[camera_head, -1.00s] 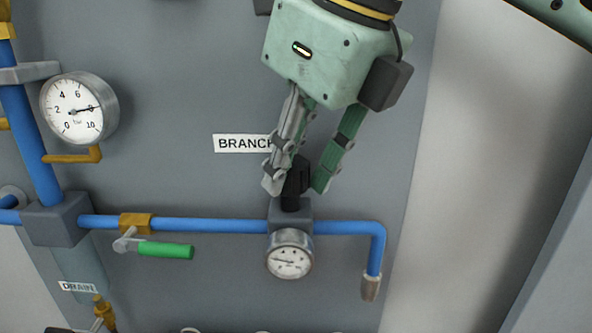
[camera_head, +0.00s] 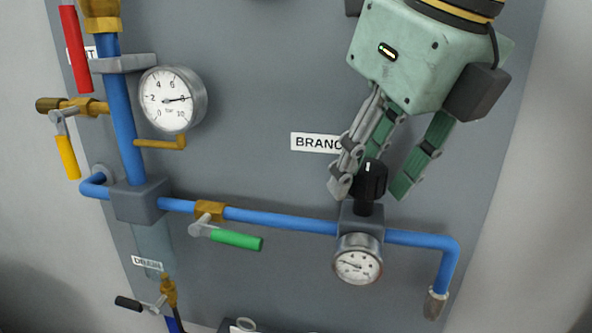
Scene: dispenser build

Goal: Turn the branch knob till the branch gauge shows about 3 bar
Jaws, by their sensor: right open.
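The black branch knob (camera_head: 371,180) stands on top of the grey regulator block (camera_head: 361,220) on the blue branch pipe. The small round branch gauge (camera_head: 358,262) sits just below the block; its needle points to the left side of the dial, but the numbers are too small to read surely. My right gripper (camera_head: 371,192) comes down from above with its fingers open, one to each side of the knob. I cannot tell whether either finger touches it. My left gripper is not in view.
A larger gauge (camera_head: 171,99) at the upper left reads about 8 bar. A green lever (camera_head: 236,239) is on the branch pipe, with red (camera_head: 75,50) and yellow (camera_head: 68,157) levers at the far left. The pipe outlet (camera_head: 435,304) bends down at the right.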

